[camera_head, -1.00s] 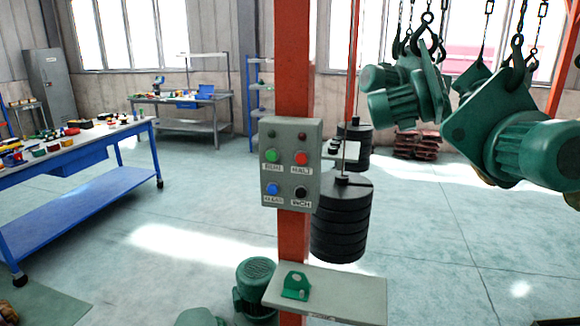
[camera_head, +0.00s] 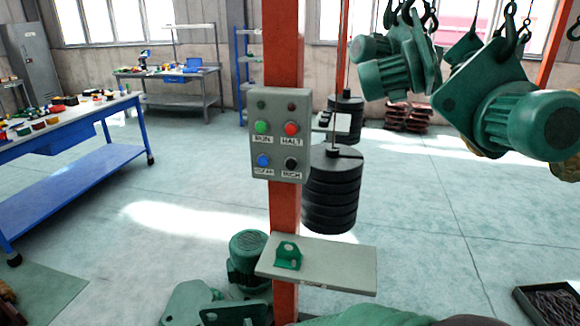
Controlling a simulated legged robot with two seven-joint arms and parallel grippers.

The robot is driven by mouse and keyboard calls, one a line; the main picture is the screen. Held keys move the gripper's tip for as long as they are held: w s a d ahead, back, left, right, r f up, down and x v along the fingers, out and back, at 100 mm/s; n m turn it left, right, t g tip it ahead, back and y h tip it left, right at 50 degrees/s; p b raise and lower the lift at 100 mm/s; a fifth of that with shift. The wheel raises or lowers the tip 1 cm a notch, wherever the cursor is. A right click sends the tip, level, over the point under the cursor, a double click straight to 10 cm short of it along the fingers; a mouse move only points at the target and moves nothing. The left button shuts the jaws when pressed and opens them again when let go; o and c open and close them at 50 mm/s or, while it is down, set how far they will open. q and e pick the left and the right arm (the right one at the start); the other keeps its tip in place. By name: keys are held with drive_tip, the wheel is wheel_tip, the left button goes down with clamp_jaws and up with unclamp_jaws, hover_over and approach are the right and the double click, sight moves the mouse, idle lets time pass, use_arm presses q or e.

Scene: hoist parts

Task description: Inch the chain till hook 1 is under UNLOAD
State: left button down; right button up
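A grey control box (camera_head: 279,134) is fixed to the red post. It carries a green RUN button (camera_head: 261,128), a red HALT button (camera_head: 292,129), a blue button (camera_head: 263,160) with a blurred label, and a black button (camera_head: 291,164) whose label seems to read INCH. Two dark lamps sit above them. At the upper right, dark hooks (camera_head: 507,22) on chains hold green motor-like parts (camera_head: 525,120). I cannot read a hook number or an UNLOAD sign. Neither gripper shows. A green, blurred shape at the bottom edge may be part of my arm.
A small shelf (camera_head: 335,268) with a green bracket (camera_head: 288,256) juts from the red post (camera_head: 284,215). Black stacked weights (camera_head: 331,195) hang behind it. Green parts (camera_head: 247,258) lie at the post's foot. A blue workbench (camera_head: 75,185) is at left, a dark crate (camera_head: 548,303) at lower right.

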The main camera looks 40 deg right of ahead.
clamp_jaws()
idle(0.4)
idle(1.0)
